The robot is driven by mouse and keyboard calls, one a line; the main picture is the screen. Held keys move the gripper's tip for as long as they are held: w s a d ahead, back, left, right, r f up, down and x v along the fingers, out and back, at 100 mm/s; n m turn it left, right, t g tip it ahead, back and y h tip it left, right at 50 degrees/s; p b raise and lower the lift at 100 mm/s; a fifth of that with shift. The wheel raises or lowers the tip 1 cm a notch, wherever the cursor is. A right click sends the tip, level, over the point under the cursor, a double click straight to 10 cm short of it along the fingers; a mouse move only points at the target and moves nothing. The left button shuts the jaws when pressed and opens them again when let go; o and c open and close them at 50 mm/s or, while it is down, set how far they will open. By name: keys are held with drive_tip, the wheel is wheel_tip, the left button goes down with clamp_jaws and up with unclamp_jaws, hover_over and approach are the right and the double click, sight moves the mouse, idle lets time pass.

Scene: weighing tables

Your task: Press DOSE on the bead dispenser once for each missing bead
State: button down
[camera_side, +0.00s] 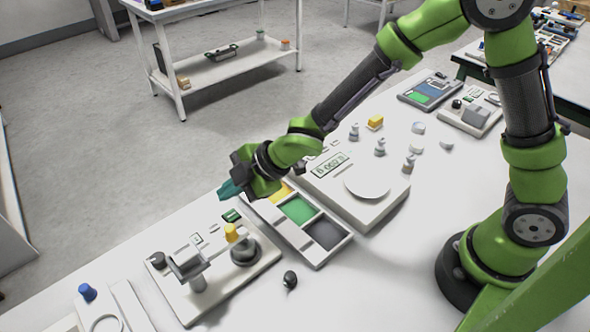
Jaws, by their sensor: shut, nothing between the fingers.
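My gripper (230,189), with teal fingertips, is shut and empty. It hangs in the air near the far-left end of a white tray (318,262) with yellow, green and dark compartments. A white-based device (213,305) stands at the front left, with a grey block on a post (187,262), a yellow knob (231,232), a dark round foot and a small green display. I cannot tell whether this is the bead dispenser. No DOSE label is readable, and I cannot make out single beads.
A white scale (378,215) with a round pan (367,183) and a lit display stands right of the tray. Small grey weights (380,147) and a yellow block (375,122) are behind it. A dark knob-like item (290,279) lies in front of the tray.

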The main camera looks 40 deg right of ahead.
sight(236, 216)
drive_tip(key=shift+f, duration=1.8)
drive_tip(key=shift+f, duration=0.1)
idle(0.6)
drive_tip(key=shift+f, duration=0.3)
drive_tip(key=shift+f, duration=0.4)
idle(0.6)
drive_tip(key=shift+r, duration=0.8)
drive_tip(key=shift+r, duration=2.55)
idle(0.6)
